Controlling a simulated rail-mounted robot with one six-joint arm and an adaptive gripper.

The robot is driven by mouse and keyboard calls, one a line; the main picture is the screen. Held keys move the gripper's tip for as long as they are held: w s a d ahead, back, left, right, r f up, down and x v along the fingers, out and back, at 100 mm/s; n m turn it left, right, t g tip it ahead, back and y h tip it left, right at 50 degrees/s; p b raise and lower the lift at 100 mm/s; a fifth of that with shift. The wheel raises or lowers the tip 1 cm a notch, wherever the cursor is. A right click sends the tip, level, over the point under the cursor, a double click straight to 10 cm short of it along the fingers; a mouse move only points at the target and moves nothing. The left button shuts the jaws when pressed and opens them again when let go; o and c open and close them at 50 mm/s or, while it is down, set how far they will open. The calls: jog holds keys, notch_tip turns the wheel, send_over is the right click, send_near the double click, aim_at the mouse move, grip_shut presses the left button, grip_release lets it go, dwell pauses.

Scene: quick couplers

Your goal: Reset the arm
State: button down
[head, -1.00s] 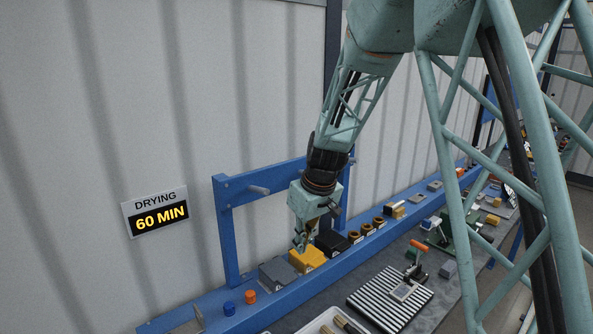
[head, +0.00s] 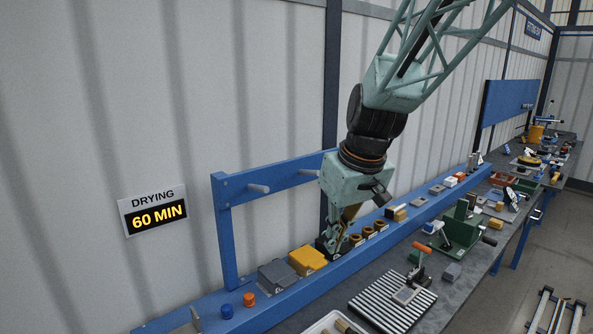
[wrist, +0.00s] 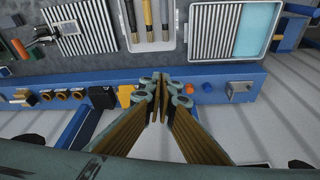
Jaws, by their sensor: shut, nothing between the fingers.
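My gripper (head: 338,240) hangs at the end of my arm, pointing down over the blue rail of the bench in the head view. Its fingers overlap the black block (head: 325,246) in that view, and I cannot tell the height above it. In the wrist view my gripper (wrist: 163,90) has its fingers together with nothing between them. There the black block (wrist: 103,97) and yellow block (wrist: 125,95) are left of the fingertips. The grey block (head: 278,275) is left of the yellow block (head: 306,260) in the head view.
A blue frame (head: 228,235) with pegs stands behind the rail. Brown rings (head: 367,232) sit on the rail right of my gripper. A ribbed plate (head: 392,305) with an orange-handled clamp and a green fixture (head: 460,230) stand on the bench. A "60 MIN" sign (head: 155,211) is on the wall.

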jog(key=s+d+r+m+b, duration=0.1)
jog(key=s+d+r+b, duration=0.15)
jog(key=s, duration=0.55)
jog(key=s+d+r+m+b, duration=0.15)
jog(key=s+d, duration=0.25)
jog(key=s, duration=0.5)
jog(key=s+d+f+m+b, duration=0.1)
jog(key=s+d+f+b, duration=0.1)
jog(key=s, duration=0.7)
jog(key=s+d+f+m+t+h+b, duration=0.1)
jog(key=s+d+f+m+b, duration=0.1)
jog(key=s, duration=0.8)
jog(key=shift+s+d+h+b, duration=0.2)
jog(key=shift+d+h+b, duration=0.15)
jog(key=shift+d, duration=0.55)
